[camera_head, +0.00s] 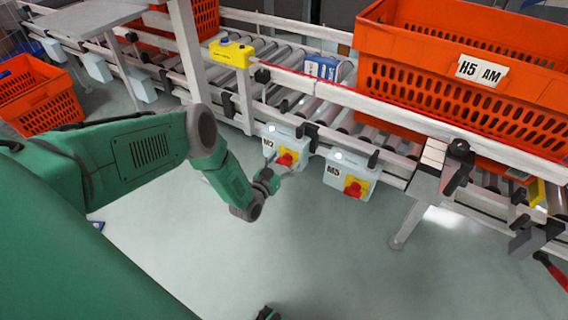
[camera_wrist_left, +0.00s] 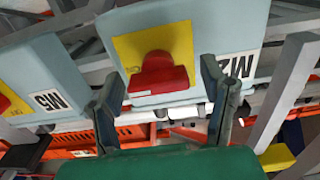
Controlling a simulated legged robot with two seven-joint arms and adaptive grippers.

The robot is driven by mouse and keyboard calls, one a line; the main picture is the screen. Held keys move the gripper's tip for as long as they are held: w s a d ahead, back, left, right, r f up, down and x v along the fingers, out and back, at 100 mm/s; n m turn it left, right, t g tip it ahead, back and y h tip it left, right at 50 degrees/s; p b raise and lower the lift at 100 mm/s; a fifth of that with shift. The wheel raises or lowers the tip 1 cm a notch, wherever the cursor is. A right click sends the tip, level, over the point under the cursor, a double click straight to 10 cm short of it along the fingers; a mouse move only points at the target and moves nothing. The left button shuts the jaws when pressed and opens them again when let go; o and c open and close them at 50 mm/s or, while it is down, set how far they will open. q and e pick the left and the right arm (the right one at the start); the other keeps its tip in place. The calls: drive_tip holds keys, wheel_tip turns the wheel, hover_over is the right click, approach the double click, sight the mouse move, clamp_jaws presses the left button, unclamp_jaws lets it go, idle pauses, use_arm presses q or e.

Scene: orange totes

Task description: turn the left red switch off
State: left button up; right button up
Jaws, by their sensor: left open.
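The left red switch (camera_head: 285,158) sits on a yellow plate on the grey-blue box marked M2 (camera_head: 270,144), fixed to the conveyor's side. In the left wrist view the red switch (camera_wrist_left: 158,74) is large, with the M2 box (camera_wrist_left: 225,25) behind it. My left gripper (camera_head: 283,172) is at the front of the M2 box. In the wrist view its two fingers (camera_wrist_left: 165,95) are apart, one on each side of the switch, with nothing held between them. Whether a finger touches the switch cannot be told. A small dark tip at the bottom edge of the head view is not clear.

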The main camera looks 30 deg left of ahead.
use_arm(q)
drive_tip(key=c, duration=1.2)
